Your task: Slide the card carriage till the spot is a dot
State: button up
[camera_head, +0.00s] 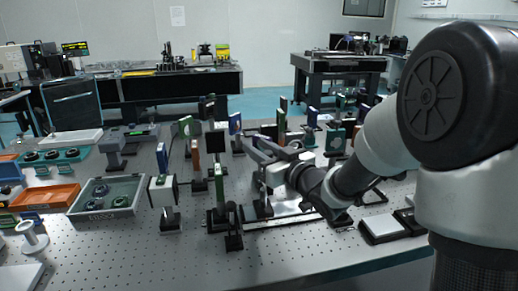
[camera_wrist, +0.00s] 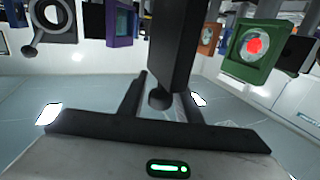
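My gripper (camera_head: 262,152) is over the optical table, beside a row of upright mounts. In the wrist view its two fingers (camera_wrist: 164,102) stand apart, with a dark post ending in a round knob (camera_wrist: 159,98) showing between them. I cannot tell whether they touch it. A green-framed round optic (camera_wrist: 249,48) at the upper right of the wrist view carries a large, round red spot (camera_wrist: 255,45). In the head view a metal rail (camera_head: 285,218) lies below my gripper. Which mount is the card carriage is unclear, as my arm hides part of the rail.
A green-edged plate (camera_head: 219,187) and a white-faced box on a post (camera_head: 163,190) stand left of my gripper. A grey tray (camera_head: 107,196) and an orange bin (camera_head: 45,197) lie farther left. Bare perforated tabletop (camera_head: 150,257) shows at the front.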

grip_shut()
jog(key=w+d, duration=0.2)
jog(key=d, duration=0.4)
jog(key=shift+d+p, duration=0.4)
jog(key=shift+p, duration=0.05)
jog(key=shift+o, duration=1.6)
grip_release()
jog(key=shift+s, duration=0.1)
jog(key=p+v, duration=0.2)
jog(key=v, duration=1.5)
jog(key=shift+s, duration=0.2)
